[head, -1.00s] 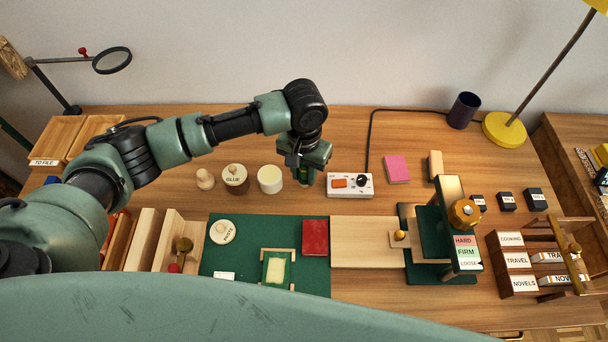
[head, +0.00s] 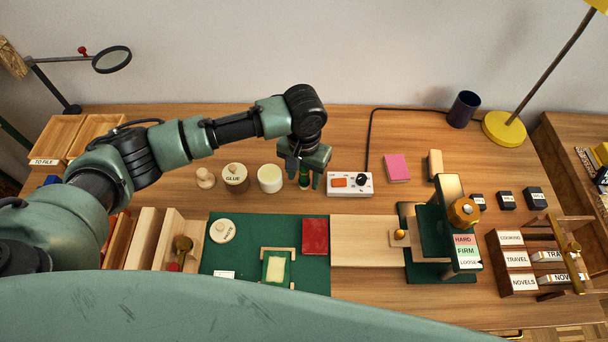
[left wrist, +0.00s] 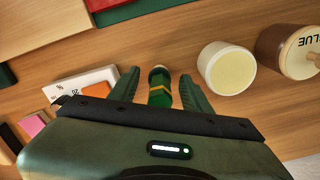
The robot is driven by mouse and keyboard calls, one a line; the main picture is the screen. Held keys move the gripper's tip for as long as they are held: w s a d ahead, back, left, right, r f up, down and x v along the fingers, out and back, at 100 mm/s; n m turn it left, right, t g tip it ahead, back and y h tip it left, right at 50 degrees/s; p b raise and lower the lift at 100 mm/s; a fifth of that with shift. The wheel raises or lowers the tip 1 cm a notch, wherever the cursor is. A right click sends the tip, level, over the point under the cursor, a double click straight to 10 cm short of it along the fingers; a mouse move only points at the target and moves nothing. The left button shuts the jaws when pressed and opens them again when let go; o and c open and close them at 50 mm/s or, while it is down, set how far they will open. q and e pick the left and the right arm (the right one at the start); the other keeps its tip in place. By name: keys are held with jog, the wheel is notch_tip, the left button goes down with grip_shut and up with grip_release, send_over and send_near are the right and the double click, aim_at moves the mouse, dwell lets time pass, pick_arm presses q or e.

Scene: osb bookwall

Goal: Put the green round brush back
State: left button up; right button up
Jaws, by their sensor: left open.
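The green round brush (left wrist: 159,88) shows in the left wrist view, dark green with a yellow band and a pale tip. It lies between the two fingers of my left gripper (left wrist: 160,92), with visible gaps on both sides. In the head view the brush (head: 305,177) stands on the desk beneath my left gripper (head: 305,175), partly hidden by it. The left gripper is open around it. A white pot (head: 270,180) stands just left of the brush, with the glue pot (head: 235,178) beyond it. My right gripper does not show.
A white switch box (head: 349,185) sits close to the right of the left gripper. A green mat (head: 225,262) with a red book (head: 315,237) lies in front. Desk behind the pots is clear.

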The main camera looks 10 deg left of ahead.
pick_arm(q)
notch_tip(320, 180, up, 12)
jog(key=shift+r, duration=0.1)
